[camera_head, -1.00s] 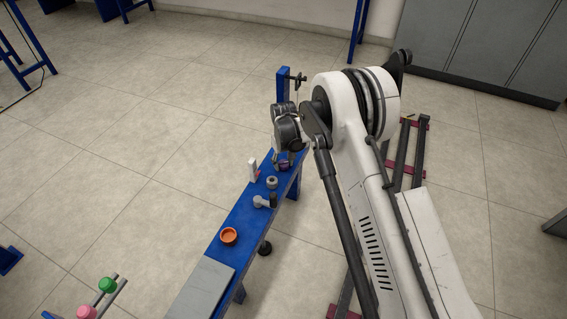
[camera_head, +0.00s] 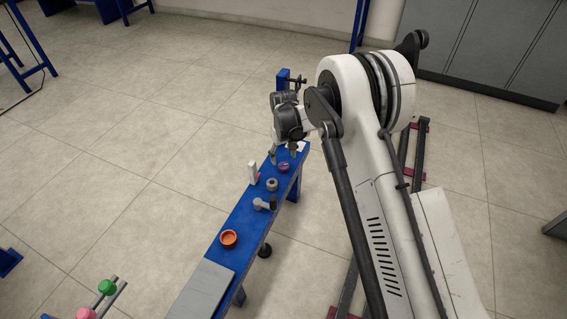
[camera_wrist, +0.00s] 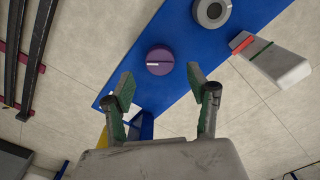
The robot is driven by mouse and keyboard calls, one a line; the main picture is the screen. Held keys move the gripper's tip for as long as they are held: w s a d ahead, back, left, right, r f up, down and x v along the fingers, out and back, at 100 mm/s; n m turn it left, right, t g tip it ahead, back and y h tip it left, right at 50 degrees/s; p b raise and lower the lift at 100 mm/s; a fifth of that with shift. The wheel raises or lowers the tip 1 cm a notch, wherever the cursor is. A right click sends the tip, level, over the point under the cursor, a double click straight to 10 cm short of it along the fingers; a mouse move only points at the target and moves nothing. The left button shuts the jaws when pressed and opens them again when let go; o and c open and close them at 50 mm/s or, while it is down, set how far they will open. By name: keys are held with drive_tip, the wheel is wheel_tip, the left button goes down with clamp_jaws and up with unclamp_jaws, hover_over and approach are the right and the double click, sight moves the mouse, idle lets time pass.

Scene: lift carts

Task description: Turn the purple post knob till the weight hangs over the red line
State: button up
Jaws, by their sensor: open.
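The purple knob (camera_wrist: 160,60), a round cap with a white mark, sits on the blue bench near its far end; it also shows in the head view (camera_head: 284,168). My gripper (camera_wrist: 160,79) is open and empty, with its two fingers apart on either side below the knob in the wrist picture. The knob appears free of the fingers. A white block (camera_wrist: 282,62) with a red line and a green line stands beside the bench top; it shows in the head view (camera_head: 253,172) too. I cannot make out the hanging weight.
A grey ring-shaped knob (camera_head: 271,184), a grey lever piece (camera_head: 264,203) and an orange ring (camera_head: 228,238) sit along the bench (camera_head: 240,215). A blue post (camera_head: 283,79) with a dark arm stands at the far end. Dark rails (camera_head: 417,160) lie on the floor to the right.

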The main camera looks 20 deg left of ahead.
sight(284, 165)
wheel_tip(284, 165, up, 7)
idle(0.3)
idle(0.4)
drive_tip(key=s+d+r+m+t+y, duration=0.15)
drive_tip(key=s+d+r, duration=0.25)
drive_tip(key=d+r, duration=0.9)
drive_tip(key=s+d+r+m+t+h, duration=0.15)
drive_tip(key=s+d+r, duration=0.25)
drive_tip(key=d+r, duration=0.85)
drive_tip(key=s+d+r+m+t, duration=0.25)
drive_tip(key=s+d+r, duration=0.45)
drive_tip(key=s+d, duration=0.4)
drive_tip(key=s+d+f+m+t, duration=0.1)
drive_tip(key=s+d+f+m, duration=0.15)
drive_tip(key=s, duration=0.45)
drive_tip(key=s+d+f+m+t, duration=0.1)
drive_tip(key=s+d, duration=0.3)
drive_tip(key=s, duration=0.4)
wheel_tip(284, 165, up, 17)
drive_tip(key=p, duration=1.7)
drive_tip(key=shift+w+f, duration=0.15)
drive_tip(key=shift+w, duration=0.15)
drive_tip(key=shift+a, duration=0.1)
drive_tip(key=shift+c, duration=0.3)
